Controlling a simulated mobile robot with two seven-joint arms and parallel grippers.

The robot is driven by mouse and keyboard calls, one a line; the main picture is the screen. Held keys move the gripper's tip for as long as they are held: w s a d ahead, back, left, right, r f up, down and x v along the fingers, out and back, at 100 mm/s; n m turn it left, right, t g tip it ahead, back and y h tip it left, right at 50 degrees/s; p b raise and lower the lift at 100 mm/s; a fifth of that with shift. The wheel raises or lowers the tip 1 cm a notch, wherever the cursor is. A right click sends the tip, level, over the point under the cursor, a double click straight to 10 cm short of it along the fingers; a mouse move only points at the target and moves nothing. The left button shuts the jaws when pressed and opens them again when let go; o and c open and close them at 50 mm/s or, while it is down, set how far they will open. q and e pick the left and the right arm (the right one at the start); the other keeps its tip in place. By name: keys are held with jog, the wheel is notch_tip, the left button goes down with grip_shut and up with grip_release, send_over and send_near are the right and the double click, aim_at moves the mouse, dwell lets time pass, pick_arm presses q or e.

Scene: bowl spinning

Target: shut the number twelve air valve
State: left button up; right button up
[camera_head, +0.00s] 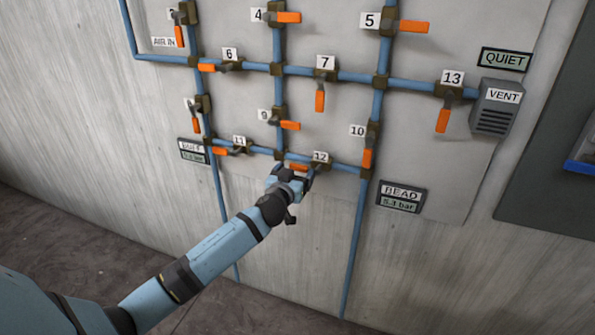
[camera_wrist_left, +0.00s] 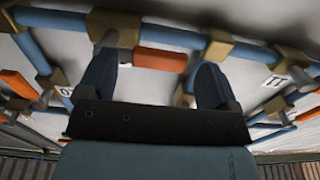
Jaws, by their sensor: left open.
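Valve twelve sits on the lower blue pipe under its white label "12" (camera_head: 320,157). Its orange handle (camera_head: 298,167) points left, roughly along the pipe. In the left wrist view the same handle (camera_wrist_left: 160,60) lies across the gap between the fingers, with the brown valve body (camera_wrist_left: 113,28) at its left end. My left gripper (camera_head: 291,178) is open just below and in front of the handle. Its spread fingers (camera_wrist_left: 155,75) stand near the handle's two ends; I cannot tell whether they touch it. The gripper covers part of the valve in the head view. My right gripper is not in view.
Valve 11 (camera_head: 222,151) is left on the same pipe, valve 10's handle (camera_head: 367,158) is right, and valve 9's handle (camera_head: 290,125) is above. The wall below is mostly clear.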

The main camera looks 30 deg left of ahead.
pick_arm(q)
jog(key=shift+x, duration=0.9)
jog(key=shift+c, duration=0.2)
